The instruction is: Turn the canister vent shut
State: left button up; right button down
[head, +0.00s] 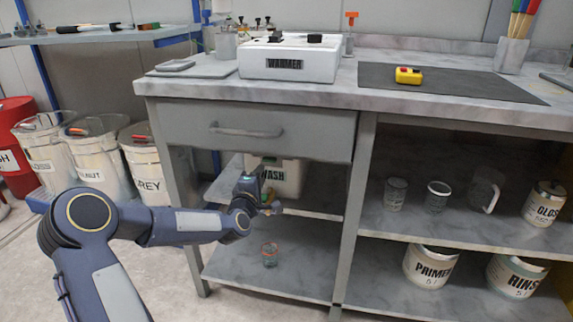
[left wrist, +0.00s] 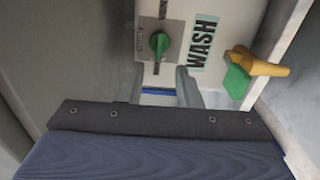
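The white WASH canister (head: 290,182) stands on the shelf under the drawer, partly hidden by my left arm and the drawer. In the left wrist view its front (left wrist: 211,15) shows a green vent knob (left wrist: 159,43) on a grey plate with small lettering that I cannot read. The knob's ridge stands roughly upright in that picture. My left gripper (left wrist: 158,82) is open and empty, its two fingers apart, just short of the knob and to either side of it. In the head view the left gripper (head: 268,206) is in front of the canister. My right gripper is not in view.
A yellow tap (left wrist: 258,64) with a green handle (left wrist: 236,82) sticks out beside the WASH label. The drawer (head: 255,131) is above the canister and a cabinet post (head: 353,200) is to its right. A small jar (head: 270,255) stands on the lower shelf.

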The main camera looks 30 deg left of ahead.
pick_arm(q)
jog(key=shift+d, duration=0.1)
jog(key=s+d+r+m+g+h+p, duration=0.1)
jog(key=s+d+r+m+g+h, duration=0.15)
jog(key=s+d+m, duration=0.35)
jog(key=s+d+r+m+g+h, duration=0.1)
jog(key=s+d+m+g+h, duration=0.15)
jog(key=s+d+m, duration=0.45)
jog(key=s+d+f+m+g+h+p, duration=0.1)
jog(key=s+d+f+m+g+h, duration=0.2)
jog(key=s, duration=1)
jog(key=s+d+m+g+p, duration=0.1)
jog(key=s+d+m+g, duration=0.25)
jog(key=s, duration=0.95)
notch_tip(320, 180, up, 37)
jog(key=p, duration=3.7)
jog(key=shift+w+d, duration=0.25)
jog(key=shift+w, duration=0.05)
jog(key=shift+r, duration=0.1)
jog(key=shift+s+a, duration=0.1)
